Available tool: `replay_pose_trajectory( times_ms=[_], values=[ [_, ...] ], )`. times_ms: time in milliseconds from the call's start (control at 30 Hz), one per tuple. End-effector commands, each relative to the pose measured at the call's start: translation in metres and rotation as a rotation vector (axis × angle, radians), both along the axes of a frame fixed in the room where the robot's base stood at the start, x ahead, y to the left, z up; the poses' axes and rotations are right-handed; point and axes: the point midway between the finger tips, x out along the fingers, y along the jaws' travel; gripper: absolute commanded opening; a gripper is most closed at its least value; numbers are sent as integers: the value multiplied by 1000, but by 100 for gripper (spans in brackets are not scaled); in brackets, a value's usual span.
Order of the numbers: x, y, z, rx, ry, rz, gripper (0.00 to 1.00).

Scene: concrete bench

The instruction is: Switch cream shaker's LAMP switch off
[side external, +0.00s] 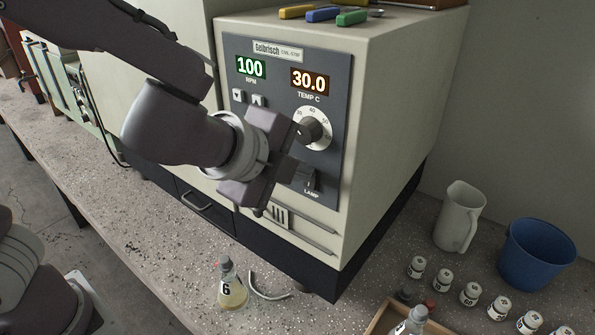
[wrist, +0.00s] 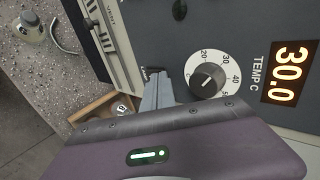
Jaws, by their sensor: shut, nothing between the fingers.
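The cream shaker (side external: 395,110) stands on the bench with its dark control panel facing my arm. Its LAMP switch (side external: 311,179) is low on the panel, above the LAMP label and below the temperature knob (side external: 308,130). My gripper (side external: 299,172) is shut and empty, with its fingertips close to the switch's left side; I cannot tell whether they touch it. The switch's on or off position is not clear.
The displays read 100 RPM (side external: 251,67) and 30.0 TEMP C (side external: 310,80). A flask (side external: 231,290) stands below on the bench. A white jug (side external: 459,216), a blue bucket (side external: 537,254) and several small labelled bottles stand at the right.

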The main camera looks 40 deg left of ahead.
Motion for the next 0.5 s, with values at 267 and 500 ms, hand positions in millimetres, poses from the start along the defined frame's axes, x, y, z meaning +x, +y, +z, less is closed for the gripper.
replay_pose_trajectory(
  times_ms=[267, 500],
  values=[
    [0, 0, 12, -1, -1, 0, 0],
    [0, 0, 12, -1, 0, 0, 0]
  ],
)
